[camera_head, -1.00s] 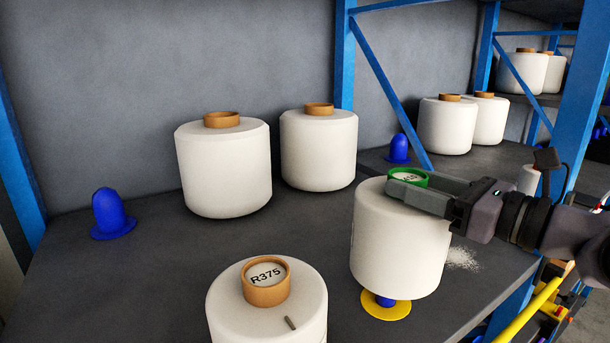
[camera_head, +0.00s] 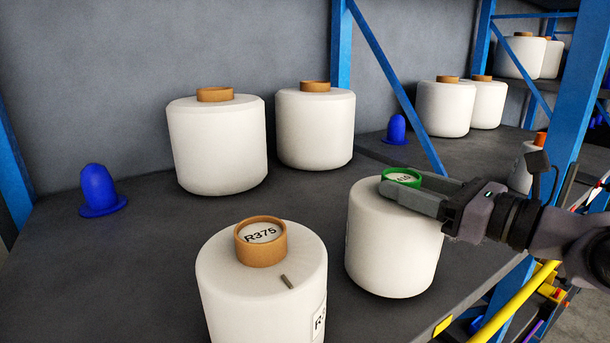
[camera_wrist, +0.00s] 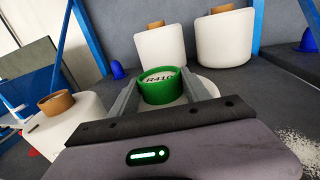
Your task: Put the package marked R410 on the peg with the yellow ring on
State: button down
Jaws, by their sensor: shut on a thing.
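The package marked R410 is a white bobbin (camera_head: 393,245) with a green core ring (camera_head: 403,177). Its label reads R410 in the wrist view (camera_wrist: 161,84). My gripper (camera_head: 415,193) is shut on the green core, one finger on each side. The package is upright and looks low, at or very near the shelf surface. The peg with the yellow ring is hidden beneath it, and I cannot see whether the package rests fully on it.
A bobbin marked R375 (camera_head: 262,280) with an orange core stands close to the left on the shelf (camera_head: 110,275). Two white bobbins (camera_head: 217,148) (camera_head: 315,130) stand behind. Bare blue pegs (camera_head: 98,190) (camera_head: 396,130) stand at left and back. A blue post (camera_head: 575,110) rises at right.

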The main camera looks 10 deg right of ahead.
jog(key=shift+f, duration=0.35)
jog(key=shift+f+b, duration=0.3)
jog(key=shift+b, duration=0.1)
jog(key=shift+c, duration=2.1)
grip_release()
jog(key=shift+f, duration=0.1)
jog(key=b+v, duration=0.4)
jog(key=v, duration=1.3)
jog(key=shift+s, duration=0.2)
jog(key=shift+d, duration=0.1)
